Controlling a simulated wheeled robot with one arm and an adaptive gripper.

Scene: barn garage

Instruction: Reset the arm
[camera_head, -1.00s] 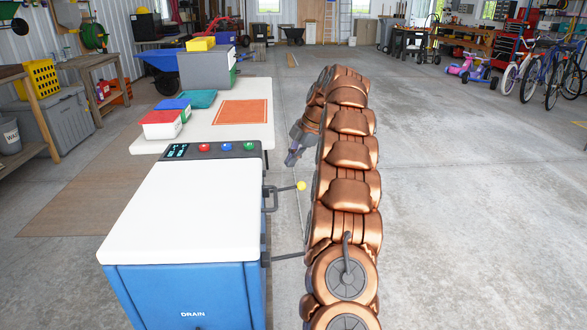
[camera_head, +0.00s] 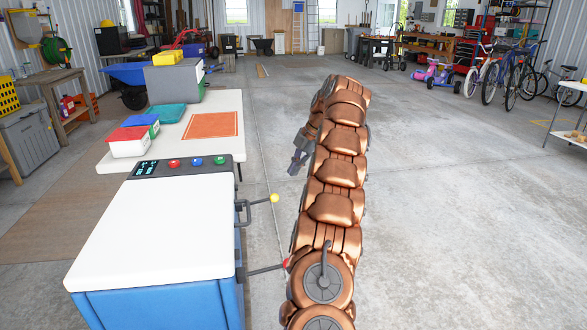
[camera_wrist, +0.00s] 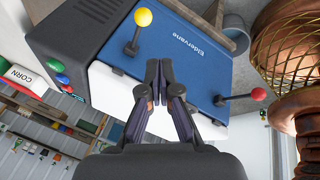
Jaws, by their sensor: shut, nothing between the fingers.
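My gripper (camera_head: 297,163) hangs at the far end of my copper arm, right of the blue machine (camera_head: 160,308) and its white lid (camera_head: 160,225), with clear air between. In the wrist view my gripper (camera_wrist: 158,75) is shut and empty, its fingertips together in front of the machine's blue side (camera_wrist: 180,40). The yellow-knobbed lever (camera_head: 274,198) and the red-knobbed lever (camera_head: 285,264) stick out from the machine's right side. The wrist view also shows the yellow knob (camera_wrist: 143,17) and the red knob (camera_wrist: 259,94), both apart from the fingers.
A white table (camera_head: 226,105) behind the machine holds an orange mat (camera_head: 211,125), a teal item (camera_head: 167,113), a red-and-white box (camera_head: 128,141) and a grey box (camera_head: 172,84). Open concrete floor (camera_head: 450,200) lies to the right. Bicycles (camera_head: 512,75) stand far right.

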